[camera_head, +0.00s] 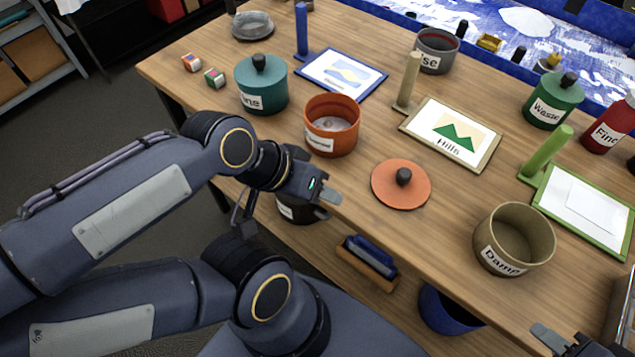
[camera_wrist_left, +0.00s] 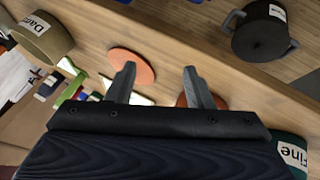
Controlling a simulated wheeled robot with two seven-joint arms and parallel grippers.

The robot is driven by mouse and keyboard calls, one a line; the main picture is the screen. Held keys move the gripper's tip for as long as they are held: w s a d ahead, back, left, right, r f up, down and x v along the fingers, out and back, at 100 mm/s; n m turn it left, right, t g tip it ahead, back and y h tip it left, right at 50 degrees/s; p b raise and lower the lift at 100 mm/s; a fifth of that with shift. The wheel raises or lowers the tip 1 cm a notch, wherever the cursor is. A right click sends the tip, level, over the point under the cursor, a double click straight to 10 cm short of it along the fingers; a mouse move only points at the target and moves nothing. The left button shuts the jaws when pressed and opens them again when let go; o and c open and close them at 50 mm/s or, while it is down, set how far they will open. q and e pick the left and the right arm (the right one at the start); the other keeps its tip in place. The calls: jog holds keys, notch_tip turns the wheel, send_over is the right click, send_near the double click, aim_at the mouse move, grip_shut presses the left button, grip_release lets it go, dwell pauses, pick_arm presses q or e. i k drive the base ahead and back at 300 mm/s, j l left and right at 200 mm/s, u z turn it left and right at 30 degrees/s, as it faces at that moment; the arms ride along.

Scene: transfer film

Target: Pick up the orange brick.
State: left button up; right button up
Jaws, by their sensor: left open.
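I cannot make out an orange brick. Orange items in the head view are an orange pot (camera_head: 347,138) with pale contents and a round orange lid (camera_head: 388,192) with a black knob. Two small multicoloured cubes, one at the back left (camera_head: 190,62) and one nearer (camera_head: 214,78), lie left of the teal pot. My left gripper (camera_head: 326,195) is by the table's front edge, left of the lid. In the left wrist view its fingers (camera_wrist_left: 160,82) are apart and empty, with the lid (camera_wrist_left: 131,66) beyond them. My right gripper (camera_head: 563,338) is partly cut off at the bottom right.
The wooden table (camera_head: 350,190) also holds a teal pot (camera_head: 262,95), a tan pot labelled Damp (camera_head: 513,240), a green pot (camera_head: 552,105) and several framed pictures.

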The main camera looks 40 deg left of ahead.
aim_at(192, 62)
jog(key=u, duration=2.1)
jog(key=i+j+z, duration=0.1)
jog(key=i+j, duration=0.25)
jog(key=i+j+z, duration=0.1)
jog(key=i+j, duration=0.2)
jog(key=i+j+z, duration=0.1)
jog(key=i+j, duration=0.25)
jog(key=j, duration=0.2)
jog(key=i+j+z, duration=0.1)
jog(key=i+j, duration=0.2)
jog(key=i+j+z, duration=0.1)
jog(key=i+j, duration=0.15)
jog(key=j, duration=0.35)
